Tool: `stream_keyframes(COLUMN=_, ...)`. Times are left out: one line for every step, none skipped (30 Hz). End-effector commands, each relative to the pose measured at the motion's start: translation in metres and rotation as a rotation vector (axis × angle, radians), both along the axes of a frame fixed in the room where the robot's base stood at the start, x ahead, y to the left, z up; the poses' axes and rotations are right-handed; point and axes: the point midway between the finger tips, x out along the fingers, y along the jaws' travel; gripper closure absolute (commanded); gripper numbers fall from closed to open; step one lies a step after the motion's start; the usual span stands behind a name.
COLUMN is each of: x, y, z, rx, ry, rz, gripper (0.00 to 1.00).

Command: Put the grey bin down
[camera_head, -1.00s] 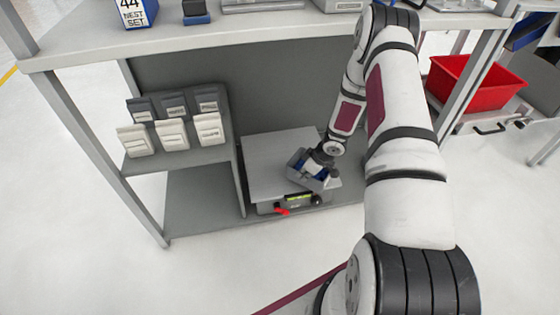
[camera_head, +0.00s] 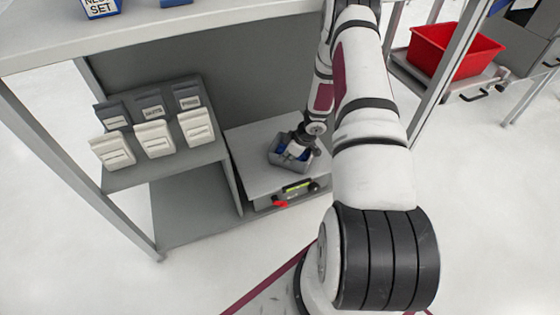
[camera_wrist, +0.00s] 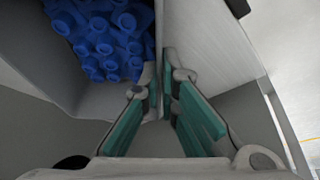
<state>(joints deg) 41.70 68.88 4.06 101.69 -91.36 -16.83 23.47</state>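The grey bin (camera_head: 290,161) holds blue parts and sits at or just above the flat grey plate of the scale (camera_head: 254,172); I cannot tell whether it touches. My gripper (camera_wrist: 160,82) is at the bin's right side, partly hidden by my wrist in the head view. In the wrist view its green-padded fingers close on the wall of the grey bin (camera_wrist: 105,98), with several blue parts (camera_wrist: 105,38) inside to the left.
The scale stands in a grey shelf bay with a back panel. Left of it, a divider and a shelf (camera_head: 165,168) carry several grey and white label bins (camera_head: 153,139). A worktop (camera_head: 200,22) hangs above. A red bin (camera_head: 450,52) stands at the right.

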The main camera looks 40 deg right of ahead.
Motion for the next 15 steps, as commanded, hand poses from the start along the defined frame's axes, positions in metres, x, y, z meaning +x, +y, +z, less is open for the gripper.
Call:
stream_keyframes(x=-0.0004, y=-0.0022, z=-0.0019, rx=0.000, ry=-0.001, rz=0.000, gripper=1.00)
stream_keyframes(x=-0.0005, y=-0.0026, z=-0.0020, rx=-0.001, ry=-0.001, rz=0.001, gripper=1.00)
stream_keyframes(x=-0.0006, y=-0.0027, z=-0.0019, rx=-0.001, ry=-0.001, rz=0.001, gripper=1.00)
stream_keyframes(x=-0.0005, y=-0.0028, z=-0.0017, rx=-0.001, ry=-0.001, rz=0.001, gripper=1.00)
stream_keyframes(x=-0.0005, y=-0.0027, z=-0.0014, rx=-0.001, ry=-0.001, rz=0.001, gripper=1.00)
stream_keyframes(x=-0.0004, y=-0.0025, z=-0.0013, rx=-0.001, ry=-0.001, rz=0.001, gripper=1.00)
stream_keyframes(x=-0.0004, y=-0.0025, z=-0.0012, rx=-0.001, ry=-0.001, rz=0.001, gripper=1.00)
stream_keyframes(x=-0.0004, y=-0.0024, z=-0.0011, rx=-0.001, ry=-0.001, rz=0.001, gripper=1.00)
stream_keyframes(x=-0.0003, y=-0.0024, z=-0.0012, rx=-0.001, ry=-0.001, rz=0.001, gripper=1.00)
stream_keyframes(x=-0.0004, y=-0.0023, z=-0.0015, rx=-0.001, ry=-0.001, rz=0.001, gripper=1.00)
stream_keyframes(x=-0.0004, y=-0.0022, z=-0.0021, rx=-0.001, ry=-0.001, rz=0.001, gripper=1.00)
stream_keyframes(x=-0.0003, y=-0.0022, z=-0.0033, rx=-0.001, ry=-0.001, rz=0.001, gripper=1.00)
stream_keyframes(x=-0.0003, y=-0.0022, z=-0.0042, rx=-0.001, ry=-0.001, rz=0.001, gripper=1.00)
stream_keyframes(x=-0.0002, y=-0.0022, z=-0.0050, rx=-0.001, ry=-0.001, rz=0.001, gripper=1.00)
stream_keyframes(x=-0.0006, y=-0.0021, z=-0.0047, rx=-0.001, ry=-0.001, rz=0.001, gripper=0.88)
